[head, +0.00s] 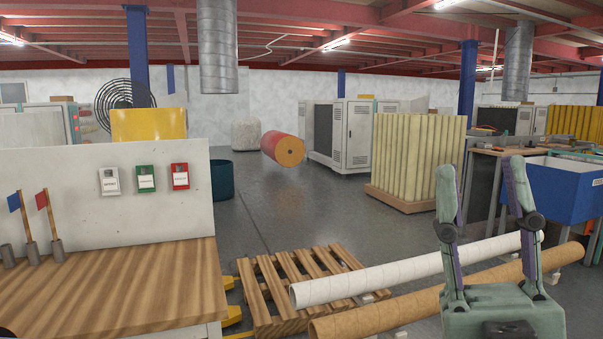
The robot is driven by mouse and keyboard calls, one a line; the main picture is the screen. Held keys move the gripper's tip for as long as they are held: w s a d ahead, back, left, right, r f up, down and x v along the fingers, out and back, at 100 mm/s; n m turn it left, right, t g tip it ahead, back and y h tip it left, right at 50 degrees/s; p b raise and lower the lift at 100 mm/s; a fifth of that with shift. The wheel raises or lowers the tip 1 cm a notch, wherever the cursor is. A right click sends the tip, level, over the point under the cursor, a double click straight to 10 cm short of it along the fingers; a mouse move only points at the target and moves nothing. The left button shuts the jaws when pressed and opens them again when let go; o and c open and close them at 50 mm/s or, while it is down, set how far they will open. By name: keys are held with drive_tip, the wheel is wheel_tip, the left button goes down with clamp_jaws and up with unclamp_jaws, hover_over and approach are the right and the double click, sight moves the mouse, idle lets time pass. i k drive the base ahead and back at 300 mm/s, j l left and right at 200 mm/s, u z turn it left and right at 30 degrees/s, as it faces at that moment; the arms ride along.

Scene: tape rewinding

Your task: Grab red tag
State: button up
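A red tag (180,176) with a white label hangs on the upright pale panel (75,187) behind the wooden table, at the left of the head view. It is the rightmost of three tags in a row, beside a green tag (145,178) and a white tag (109,181). The label text is too small to read surely. My gripper (481,168) is at the lower right, fingers pointing up and spread apart. It is open and empty, well to the right of the tags and apart from them.
The wooden table (120,290) holds a blue flag (14,201) and a red flag (41,200) in small stands. A wooden pallet (275,300), a white tube (390,272) and a brown tube (390,312) lie between table and gripper. A blue bin (570,190) stands right.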

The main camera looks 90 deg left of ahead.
sight(180, 180)
drive_tip(key=u, duration=3.3)
drive_tip(key=i+l+z, duration=0.15)
drive_tip(key=z, duration=0.2)
drive_tip(key=i+l+z, duration=0.2)
drive_tip(key=z, duration=0.15)
drive_tip(key=i+j, duration=0.25)
drive_tip(key=i+j+z, duration=0.15)
drive_tip(key=i, duration=0.35)
drive_tip(key=j, duration=0.1)
